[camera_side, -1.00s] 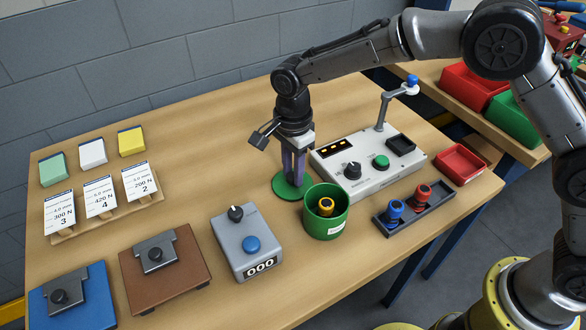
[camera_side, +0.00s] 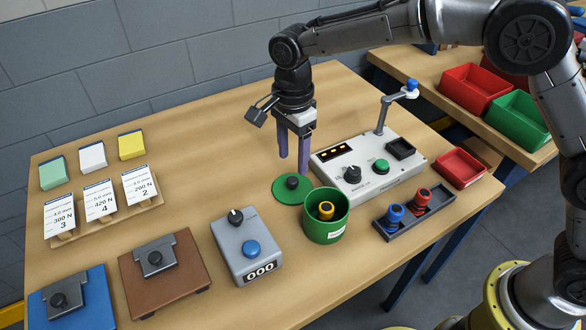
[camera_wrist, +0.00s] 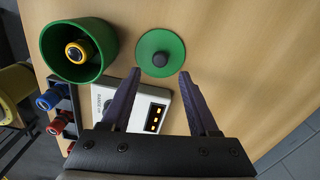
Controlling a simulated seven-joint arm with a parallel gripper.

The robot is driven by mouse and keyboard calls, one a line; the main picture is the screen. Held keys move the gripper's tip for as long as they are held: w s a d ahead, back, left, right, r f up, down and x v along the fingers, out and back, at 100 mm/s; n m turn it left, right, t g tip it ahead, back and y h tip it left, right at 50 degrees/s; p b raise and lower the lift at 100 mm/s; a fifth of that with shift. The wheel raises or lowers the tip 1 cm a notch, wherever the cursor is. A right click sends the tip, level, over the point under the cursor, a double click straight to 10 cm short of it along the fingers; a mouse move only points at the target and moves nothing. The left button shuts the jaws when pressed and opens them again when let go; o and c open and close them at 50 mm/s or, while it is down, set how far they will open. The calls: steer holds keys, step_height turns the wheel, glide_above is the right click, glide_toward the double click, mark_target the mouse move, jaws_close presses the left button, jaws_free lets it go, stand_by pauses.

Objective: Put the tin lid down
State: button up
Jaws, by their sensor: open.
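The tin lid (camera_side: 292,190) is a flat green disc with a dark knob on top. It lies flat on the table, just behind the green tin (camera_side: 326,222), and also shows in the wrist view (camera_wrist: 160,52). The open tin holds a yellow-and-black plug (camera_side: 326,209). My gripper (camera_side: 293,163) is above the lid, open and empty, with its purple fingers clear of the knob. In the wrist view the fingertips (camera_wrist: 159,72) are spread apart, with the lid beyond them.
A grey control box (camera_side: 370,165) with a green button stands right of the lid. A dark tray (camera_side: 414,213) holds blue and red plugs. A grey counter box (camera_side: 246,245) stands in front left. A red tray (camera_side: 459,168) is at the right. The table left of the lid is clear.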

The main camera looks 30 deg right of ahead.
mark_target(294, 179)
step_height(294, 179, up, 6)
steer(key=shift+r, duration=0.15)
steer(key=s+d+r+n+t, duration=0.1)
steer(key=s+d+r+n, duration=0.35)
steer(key=s+d, duration=0.2)
steer(key=s+d+r+n+t, duration=0.25)
steer(key=s+d+r, duration=0.25)
steer(key=d, duration=0.3)
steer(key=s+d+f+n+t, duration=0.1)
steer(key=s+d+n, duration=0.3)
steer(key=s, duration=0.4)
steer(key=s+d+f+n+t, duration=0.1)
steer(key=s+d+f+n, duration=0.3)
steer(key=s, duration=0.5)
steer(key=shift+d+f+n, duration=0.15)
steer(key=shift+d+n, duration=0.45)
steer(key=shift+d, duration=0.1)
